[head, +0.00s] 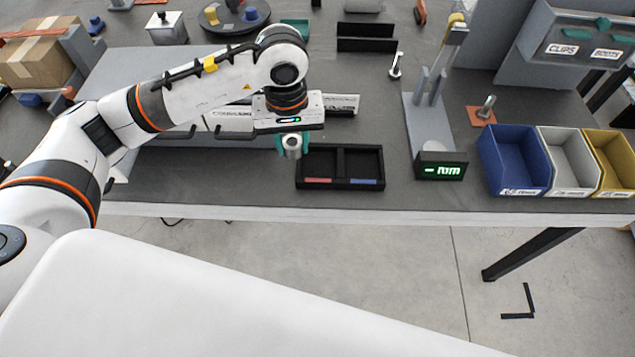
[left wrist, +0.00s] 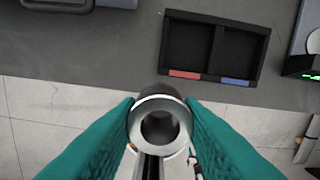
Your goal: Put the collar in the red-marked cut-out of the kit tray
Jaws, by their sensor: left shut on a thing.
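The collar (head: 292,143) is a grey metal ring with a round bore. It also shows in the left wrist view (left wrist: 146,110). My left gripper (head: 292,146) is shut on it, with a teal finger on each side. In the head view the collar is just left of the black kit tray (head: 339,186); in the left wrist view the tray (left wrist: 213,75) is ahead and to the right. The tray has two empty cut-outs. The left one carries a red mark (left wrist: 185,74) and the right one a blue mark (left wrist: 235,81). My right gripper is not in view.
A green-lit display (head: 441,166) and a grey stand (head: 428,120) are right of the tray. Blue (head: 512,160), white and yellow bins stand farther right. The table's front edge is close to the tray.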

